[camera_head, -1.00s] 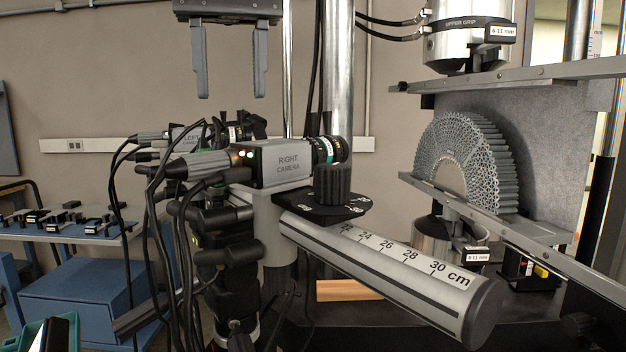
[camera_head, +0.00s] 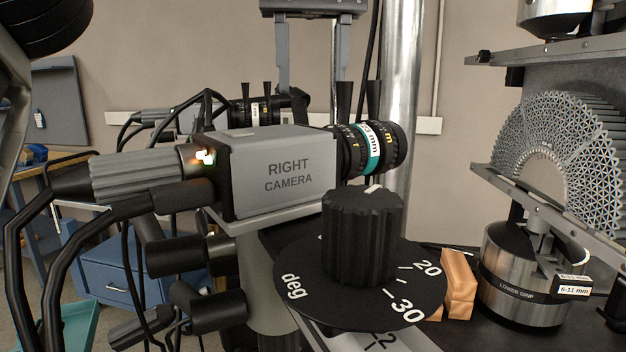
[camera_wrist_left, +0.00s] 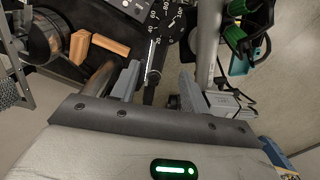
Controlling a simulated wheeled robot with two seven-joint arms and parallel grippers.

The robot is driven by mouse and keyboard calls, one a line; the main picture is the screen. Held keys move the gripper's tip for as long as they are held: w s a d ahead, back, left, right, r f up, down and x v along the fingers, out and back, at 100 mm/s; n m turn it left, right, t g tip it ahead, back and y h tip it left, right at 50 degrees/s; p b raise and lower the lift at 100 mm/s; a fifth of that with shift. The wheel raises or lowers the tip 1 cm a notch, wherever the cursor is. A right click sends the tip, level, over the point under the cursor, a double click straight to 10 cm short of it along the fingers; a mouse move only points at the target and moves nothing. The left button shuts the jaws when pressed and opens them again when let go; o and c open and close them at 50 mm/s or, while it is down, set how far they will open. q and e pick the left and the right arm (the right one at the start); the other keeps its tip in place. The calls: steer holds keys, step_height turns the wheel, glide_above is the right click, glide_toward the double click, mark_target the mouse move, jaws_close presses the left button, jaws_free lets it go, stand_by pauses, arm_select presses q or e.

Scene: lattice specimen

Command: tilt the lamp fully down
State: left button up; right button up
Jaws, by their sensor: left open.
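I cannot pick out a lamp for certain in either view. My left gripper (camera_head: 314,92) hangs at the top of the head view, behind the right camera, with its fingers apart and pointing down. In the left wrist view the open fingers (camera_wrist_left: 158,76) stand on either side of a thin dark bar (camera_wrist_left: 152,80). I cannot tell whether the fingers touch the bar. My right gripper is not in view.
The right camera (camera_head: 280,170) and a black knob (camera_head: 362,235) on a degree dial stand close in front. A metal post (camera_head: 402,80) rises behind. The lower grip (camera_head: 520,290) and lattice arch (camera_head: 560,140) are at right, near orange blocks (camera_head: 458,285).

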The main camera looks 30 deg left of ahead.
arm_select(q)
step_height(320, 180, down, 14)
steer(key=shift+r, duration=0.2)
stand_by(0.4)
steer(key=c, duration=1)
